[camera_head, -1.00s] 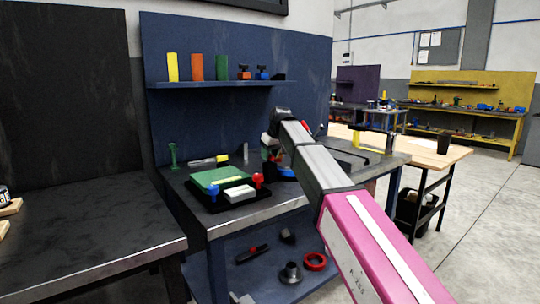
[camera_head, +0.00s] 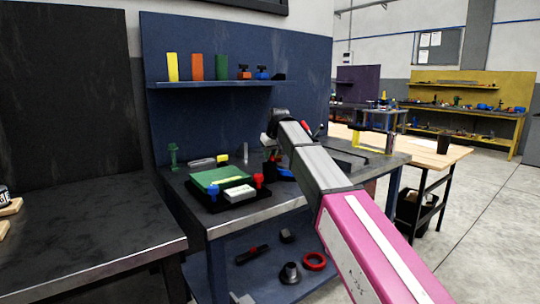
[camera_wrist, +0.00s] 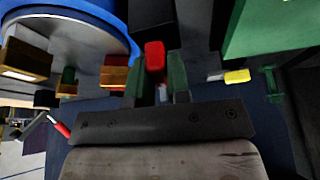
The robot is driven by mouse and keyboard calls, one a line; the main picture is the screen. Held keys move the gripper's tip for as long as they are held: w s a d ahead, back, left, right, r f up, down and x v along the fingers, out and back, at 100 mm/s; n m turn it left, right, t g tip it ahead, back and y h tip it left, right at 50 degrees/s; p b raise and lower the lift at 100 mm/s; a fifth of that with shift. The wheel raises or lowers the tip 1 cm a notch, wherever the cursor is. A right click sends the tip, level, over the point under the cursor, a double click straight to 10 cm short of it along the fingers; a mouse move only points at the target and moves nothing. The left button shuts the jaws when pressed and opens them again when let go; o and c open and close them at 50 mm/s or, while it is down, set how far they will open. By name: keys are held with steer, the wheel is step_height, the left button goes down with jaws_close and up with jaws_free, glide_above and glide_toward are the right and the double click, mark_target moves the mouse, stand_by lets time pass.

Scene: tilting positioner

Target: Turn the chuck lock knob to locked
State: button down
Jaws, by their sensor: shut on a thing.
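In the wrist view, a red knob (camera_wrist: 155,62) stands between the two fingers of my gripper (camera_wrist: 156,75), which is shut on it. The knob sits beside a blue-rimmed round chuck (camera_wrist: 112,22) with a grey face and brass-coloured blocks. In the head view, my gripper (camera_head: 270,148) is over the blue bench, largely hidden by my own wrist and arm. Part of the blue chuck (camera_head: 286,172) shows below it. The knob's marking and its exact angle cannot be read.
A green block (camera_head: 220,176) on a black base, with blue and red knobs and a white box, stands left of my gripper. A red-handled lever (camera_head: 305,127) shows beside my wrist. A shelf (camera_head: 215,84) with coloured blocks is behind.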

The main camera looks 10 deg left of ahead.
steer(key=m, duration=0.2)
steer(key=m+h, duration=0.1)
steer(key=m, duration=0.1)
steer(key=shift+a+t+h, duration=0.1)
steer(key=shift+t+h, duration=0.2)
steer(key=shift+t, duration=0.1)
steer(key=m, duration=0.2)
steer(key=m+h, duration=0.1)
steer(key=m, duration=0.1)
steer(key=shift+a+m+h, duration=0.1)
steer(key=shift+m+h, duration=0.2)
steer(key=shift+m, duration=0.1)
steer(key=m+h, duration=0.1)
steer(key=m, duration=0.3)
steer(key=shift+m+h, duration=0.3)
steer(key=shift+h, duration=0.1)
steer(key=shift+m+g+h, duration=0.3)
steer(key=shift+m+h, duration=0.2)
steer(key=shift+m, duration=1.3)
steer(key=c, duration=1.1)
jaws_free()
